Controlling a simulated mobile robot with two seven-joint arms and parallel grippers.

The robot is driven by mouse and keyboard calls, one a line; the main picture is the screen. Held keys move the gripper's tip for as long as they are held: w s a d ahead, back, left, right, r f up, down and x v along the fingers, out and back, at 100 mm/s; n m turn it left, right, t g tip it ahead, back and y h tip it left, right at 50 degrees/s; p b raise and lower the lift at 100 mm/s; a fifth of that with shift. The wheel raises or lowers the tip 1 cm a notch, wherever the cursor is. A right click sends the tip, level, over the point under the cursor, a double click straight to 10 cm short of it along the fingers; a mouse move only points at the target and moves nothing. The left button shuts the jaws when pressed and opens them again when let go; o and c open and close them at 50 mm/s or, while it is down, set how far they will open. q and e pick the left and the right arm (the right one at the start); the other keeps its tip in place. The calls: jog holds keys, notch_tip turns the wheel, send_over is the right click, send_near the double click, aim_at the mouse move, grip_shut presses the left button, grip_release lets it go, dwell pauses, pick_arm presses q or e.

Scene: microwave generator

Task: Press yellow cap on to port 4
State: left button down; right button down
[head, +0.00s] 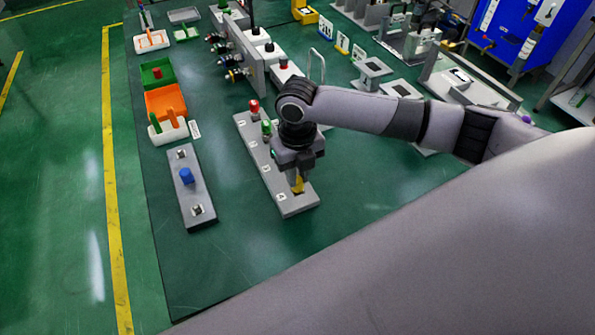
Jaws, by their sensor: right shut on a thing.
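The port strip (285,203) is a long light grey block with numbered ports, running from upper left to lower right in the middle of the head view. A red cap (254,107) and a green cap (266,127) stand at its far end. My right gripper (297,178) points down over the near end of the strip, shut on the yellow cap (298,186). The yellow cap is at the port nearest me, by the last label. The gripper partly covers it, and I cannot tell how deep it sits. My left gripper is not in view.
A grey block with a blue cap (187,176) lies left of the strip. Orange (164,102) and green (157,72) trays are behind it. A grey fixture with connectors (247,58) stands beyond the strip. The green table is clear in front.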

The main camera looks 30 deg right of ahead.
aim_at(298, 179)
jog(key=shift+p, duration=0.35)
jog(key=shift+f, duration=0.35)
dwell(0.4)
jog(key=c, duration=0.9)
grip_release()
jog(key=shift+c, duration=0.2)
jog(key=shift+r+b, duration=0.3)
jog(key=shift+r, duration=3.25)
